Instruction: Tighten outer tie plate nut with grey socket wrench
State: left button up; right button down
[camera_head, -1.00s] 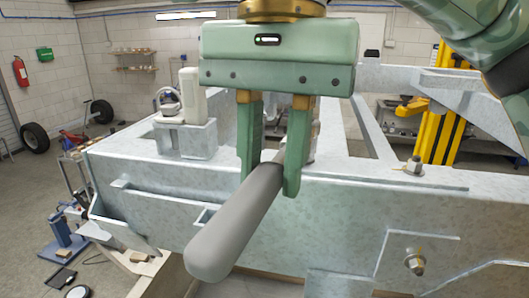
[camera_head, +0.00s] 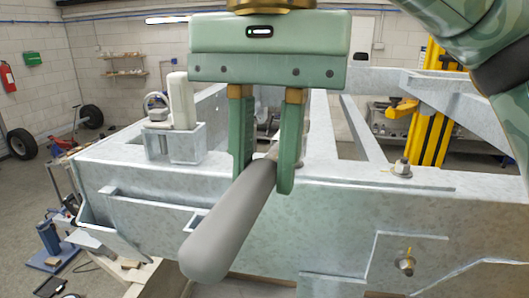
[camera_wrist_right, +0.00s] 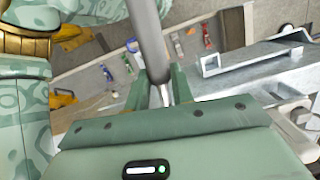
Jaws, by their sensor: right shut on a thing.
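My right gripper (camera_head: 264,172) is shut on the grey socket wrench (camera_head: 228,225), gripping it near the inner end of its thick rounded handle. The handle slopes toward me and down to the left, in front of the trailer frame (camera_head: 330,220). In the right wrist view the wrench (camera_wrist_right: 148,38) stands between the fingers (camera_wrist_right: 165,92). Its socket end is hidden behind the fingers in the head view. A nut on a stud (camera_head: 405,262) sits on a plate on the frame's front face at right, apart from the wrench. Another nut (camera_head: 402,167) stands on the top beam. My left gripper is out of view.
A pale upright device (camera_head: 180,103) stands in a bracket on the frame's left part. A yellow post (camera_head: 432,130) rises behind at right. Wheels (camera_head: 22,141) and a blue stand (camera_head: 50,245) are on the floor at left. Space before the front face looks clear.

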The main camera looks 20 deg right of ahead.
jog(key=shift+r, duration=0.1)
jog(key=shift+r, duration=0.35)
jog(key=shift+r, duration=0.35)
jog(key=shift+r, duration=2)
jog(key=c, duration=1.9)
grip_release()
jog(key=shift+c, duration=0.2)
jog(key=shift+w, duration=0.1)
grip_shut()
